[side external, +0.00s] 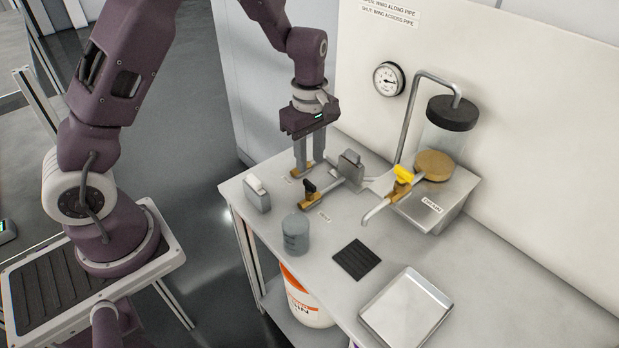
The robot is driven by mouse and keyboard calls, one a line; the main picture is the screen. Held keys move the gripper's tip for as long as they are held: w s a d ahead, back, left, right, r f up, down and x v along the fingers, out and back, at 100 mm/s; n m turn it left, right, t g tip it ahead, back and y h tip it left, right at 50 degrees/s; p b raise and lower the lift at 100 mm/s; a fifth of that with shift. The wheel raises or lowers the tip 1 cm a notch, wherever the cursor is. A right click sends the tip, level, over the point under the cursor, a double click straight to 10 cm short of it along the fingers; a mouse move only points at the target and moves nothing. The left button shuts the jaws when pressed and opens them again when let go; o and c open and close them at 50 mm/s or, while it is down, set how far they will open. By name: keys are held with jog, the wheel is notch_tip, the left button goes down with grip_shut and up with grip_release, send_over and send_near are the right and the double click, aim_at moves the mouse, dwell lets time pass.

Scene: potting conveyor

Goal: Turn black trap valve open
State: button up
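A valve with a black wing (309,187) on a brass body (306,201) sits on the bench, at the near end of a short pipe. The wing stands up from the body; I cannot tell whether it lies along or across the pipe. My gripper (302,166) points straight down just behind this valve, its fingertips at another brass fitting (296,176). The fingers hide the top of that fitting, so any wing there is not visible. I cannot tell whether the fingers touch or grip it. The small labels beside both fittings are unreadable, so which one is the trap valve is unclear.
A grey block (351,168) stands right of my gripper, and a yellow-winged valve (403,174) on the drain pipe farther right. A pale grey box (257,194), grey cup (296,233), black mat (356,259) and metal tray (405,310) occupy the bench. A wall sign reads wing along pipe, open.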

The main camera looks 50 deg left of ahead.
aim_at(309, 183)
notch_tip(309, 183, down, 7)
grip_shut()
